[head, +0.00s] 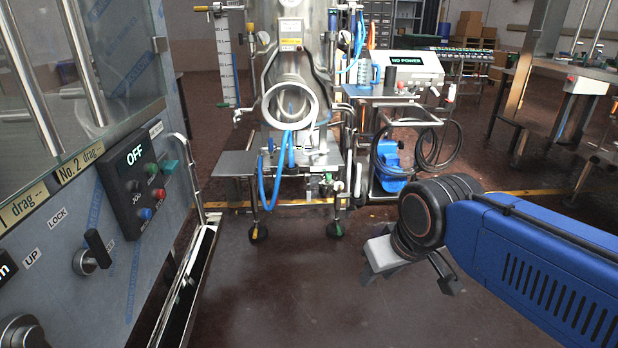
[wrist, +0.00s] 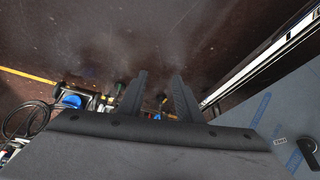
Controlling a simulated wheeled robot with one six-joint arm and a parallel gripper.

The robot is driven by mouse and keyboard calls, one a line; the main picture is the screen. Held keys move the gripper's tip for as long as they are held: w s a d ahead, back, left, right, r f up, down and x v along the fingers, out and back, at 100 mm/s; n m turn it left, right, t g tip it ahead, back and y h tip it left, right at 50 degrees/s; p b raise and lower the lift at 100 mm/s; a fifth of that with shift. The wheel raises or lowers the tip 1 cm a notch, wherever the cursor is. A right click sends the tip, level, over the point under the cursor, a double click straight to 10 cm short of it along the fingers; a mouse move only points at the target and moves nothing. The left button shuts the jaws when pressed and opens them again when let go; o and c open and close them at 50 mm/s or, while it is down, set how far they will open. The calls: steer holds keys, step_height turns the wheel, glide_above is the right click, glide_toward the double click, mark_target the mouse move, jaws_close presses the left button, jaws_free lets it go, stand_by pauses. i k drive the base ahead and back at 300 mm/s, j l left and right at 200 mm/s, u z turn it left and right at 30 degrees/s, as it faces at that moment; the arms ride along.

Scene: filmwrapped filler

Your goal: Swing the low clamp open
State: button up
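No low clamp can be picked out for certain in either view. The steel vessel (head: 291,50) on a wheeled stand at the back centre carries small fittings, too small to name. My gripper (wrist: 159,76) shows in the wrist view with two dark fingers apart and nothing between them but floor and distant equipment. In the head view my arm's end hangs over the floor at the right, well short of the vessel stand; the fingers are not clear there.
A cabinet with a control box (head: 145,185) reading OFF and a black-handled knob (head: 93,255) stands at the left, with a metal rail (head: 188,285) beside it. A cart (head: 405,75) marked NO POWER stands back right, its black hoses (head: 440,150) hanging low. The middle floor is clear.

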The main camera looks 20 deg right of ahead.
mark_target(331, 187)
steer(key=i+l, duration=0.1)
steer(key=i, duration=1.2)
